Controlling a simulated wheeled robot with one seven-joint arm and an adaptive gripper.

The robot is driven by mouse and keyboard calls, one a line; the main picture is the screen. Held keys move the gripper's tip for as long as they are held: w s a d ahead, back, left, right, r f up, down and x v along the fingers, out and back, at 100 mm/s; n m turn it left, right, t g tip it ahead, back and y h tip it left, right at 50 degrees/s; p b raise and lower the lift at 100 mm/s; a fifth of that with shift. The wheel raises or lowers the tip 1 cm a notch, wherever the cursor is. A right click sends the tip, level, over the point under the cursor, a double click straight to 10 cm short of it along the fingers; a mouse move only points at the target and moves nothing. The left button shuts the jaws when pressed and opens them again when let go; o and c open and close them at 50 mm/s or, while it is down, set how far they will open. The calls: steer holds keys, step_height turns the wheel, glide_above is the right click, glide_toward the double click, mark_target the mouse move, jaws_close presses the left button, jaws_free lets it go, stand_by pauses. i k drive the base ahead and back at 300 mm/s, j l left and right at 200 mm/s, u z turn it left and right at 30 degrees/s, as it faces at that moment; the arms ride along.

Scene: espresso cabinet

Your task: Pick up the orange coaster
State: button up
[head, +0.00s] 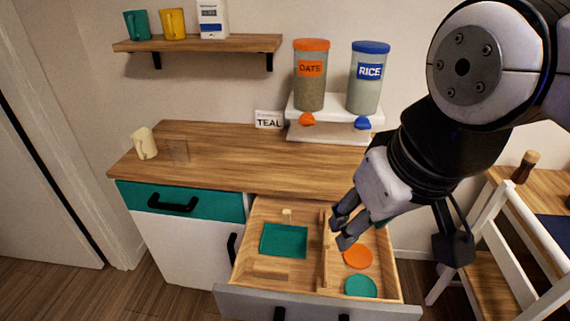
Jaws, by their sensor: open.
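The orange coaster (357,257) lies flat in the right compartment of an open drawer. It is a round disc. My gripper (341,226) is over the drawer near the wooden divider (324,268), a little above and left of the coaster in the picture. Its jaws are open, and I see nothing between them. A teal coaster (361,286) lies in the same compartment, nearer the drawer front. Part of the compartment's back is hidden behind my gripper.
The drawer's left compartment holds a teal square tray (284,241). The grey drawer front (250,304) sticks out toward me. The wooden counter (230,160) overhangs behind, with a dispenser stand (330,130). A white chair (476,235) stands at right.

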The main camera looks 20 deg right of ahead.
mark_target(358, 255)
steer(key=k+j+z, duration=0.1)
steer(key=j+z, duration=0.35)
steer(key=k+j+z, duration=0.15)
steer(key=z, duration=0.25)
steer(key=j, duration=0.1)
